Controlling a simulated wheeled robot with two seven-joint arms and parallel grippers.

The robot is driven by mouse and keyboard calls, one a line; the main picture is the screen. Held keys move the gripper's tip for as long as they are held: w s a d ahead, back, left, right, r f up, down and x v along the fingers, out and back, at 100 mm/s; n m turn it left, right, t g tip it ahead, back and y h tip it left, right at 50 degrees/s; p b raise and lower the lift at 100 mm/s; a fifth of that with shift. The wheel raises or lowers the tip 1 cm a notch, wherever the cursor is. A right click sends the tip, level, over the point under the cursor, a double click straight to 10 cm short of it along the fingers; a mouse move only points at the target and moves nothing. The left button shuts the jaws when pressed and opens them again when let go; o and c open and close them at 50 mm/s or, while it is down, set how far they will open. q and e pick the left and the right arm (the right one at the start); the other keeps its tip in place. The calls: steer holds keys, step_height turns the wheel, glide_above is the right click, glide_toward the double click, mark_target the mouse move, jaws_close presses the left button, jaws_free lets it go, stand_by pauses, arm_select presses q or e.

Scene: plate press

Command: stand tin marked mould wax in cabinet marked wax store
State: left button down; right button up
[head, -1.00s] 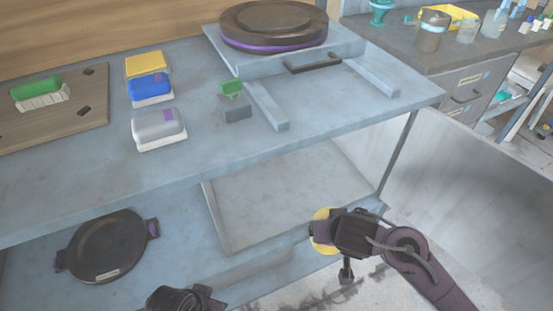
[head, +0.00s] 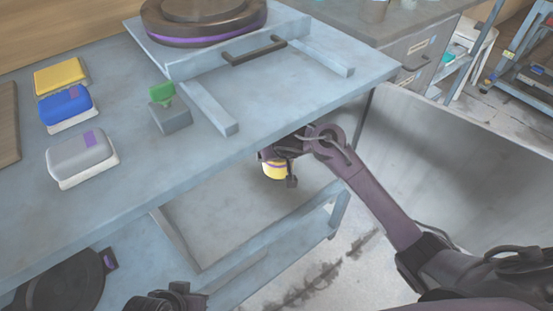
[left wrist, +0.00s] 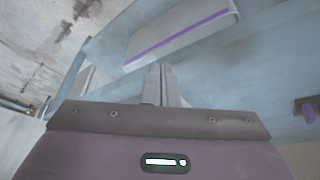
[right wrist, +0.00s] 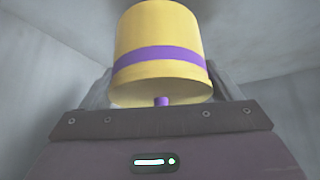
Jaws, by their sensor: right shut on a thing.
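My right gripper (head: 274,158) is shut on a yellow tin (head: 276,171) with a purple band. It holds the tin under the front part of the blue-grey bench top, above the grey floor of an open compartment (head: 225,215). The tin (right wrist: 160,50) fills the middle of the right wrist view, between the fingers; no wording on it can be read. No wax store label can be read, so I cannot tell whether this compartment is that cabinet. My left gripper (left wrist: 163,85) is shut and empty, low at the front in the head view.
The bench top (head: 300,105) is close above my right gripper. A dark round plate (head: 65,280) lies below left. A large grey panel (head: 450,135) stands right of my right arm.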

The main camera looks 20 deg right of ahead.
steer(key=shift+w+f, duration=0.1)
steer(key=shift+w, duration=0.7)
step_height(320, 180, down, 2)
steer(key=shift+f+b, duration=0.25)
steer(key=shift+b, duration=0.75)
steer(key=shift+f, duration=0.45)
arm_select(q)
steer(key=d+t, duration=0.1)
steer(key=w+d+h, duration=0.1)
steer(key=d, duration=0.1)
steer(key=shift+m+t, duration=0.3)
steer(key=shift+t, duration=0.1)
arm_select(e)
steer(key=shift+r, duration=0.1)
arm_select(q)
steer(key=shift+w, duration=0.1)
steer(key=shift+w+r+h, duration=0.1)
steer(key=shift+h, duration=0.2)
arm_select(e)
steer(key=o, duration=0.9)
